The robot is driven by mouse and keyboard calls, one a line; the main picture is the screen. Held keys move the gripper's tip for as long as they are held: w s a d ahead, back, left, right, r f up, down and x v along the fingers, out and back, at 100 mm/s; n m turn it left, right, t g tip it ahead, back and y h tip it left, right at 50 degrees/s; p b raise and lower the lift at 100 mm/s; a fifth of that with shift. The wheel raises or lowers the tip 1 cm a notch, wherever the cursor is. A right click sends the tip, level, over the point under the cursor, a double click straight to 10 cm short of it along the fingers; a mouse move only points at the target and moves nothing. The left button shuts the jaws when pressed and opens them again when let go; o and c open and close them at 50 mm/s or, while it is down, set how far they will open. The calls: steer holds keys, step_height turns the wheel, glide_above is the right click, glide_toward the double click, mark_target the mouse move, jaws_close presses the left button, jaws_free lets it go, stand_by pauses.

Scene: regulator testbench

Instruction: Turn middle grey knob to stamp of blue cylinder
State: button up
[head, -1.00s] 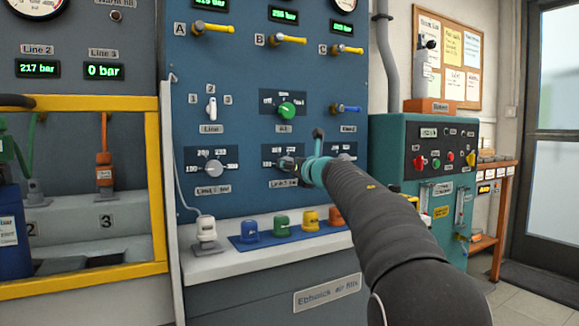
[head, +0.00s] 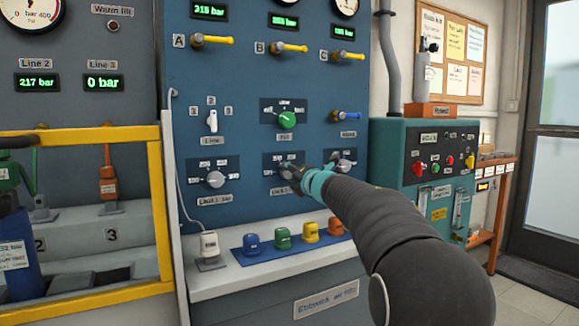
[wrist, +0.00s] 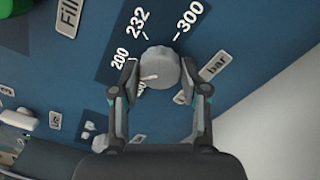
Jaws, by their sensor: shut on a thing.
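The middle grey knob (wrist: 160,68) sits on a dark dial plate on the blue panel. My gripper (wrist: 159,72) is shut on it, with one finger on each side. The plate's marks 200, 232 and 300 show in the wrist view. A white line on the knob points to the lower left there, towards a label partly hidden by a finger. In the head view my gripper (head: 292,176) covers most of this knob. The blue cylinder (head: 18,262) stands at the far left, cut off by the frame; its white label is only partly legible.
Similar grey knobs sit to the left (head: 215,180) and right (head: 344,166). A green knob (head: 287,120) is above. Coloured caps stand on a blue mat (head: 243,257) on the ledge below. A yellow frame (head: 155,215) encloses the cylinder bay.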

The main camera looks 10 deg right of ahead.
steer(key=shift+r+m+p, duration=0.1)
steer(key=shift+m+p, duration=1.9)
steer(key=shift+m, duration=5.3)
steer(key=o, duration=1.1)
steer(key=shift+o, duration=0.2)
steer(key=v, duration=1.2)
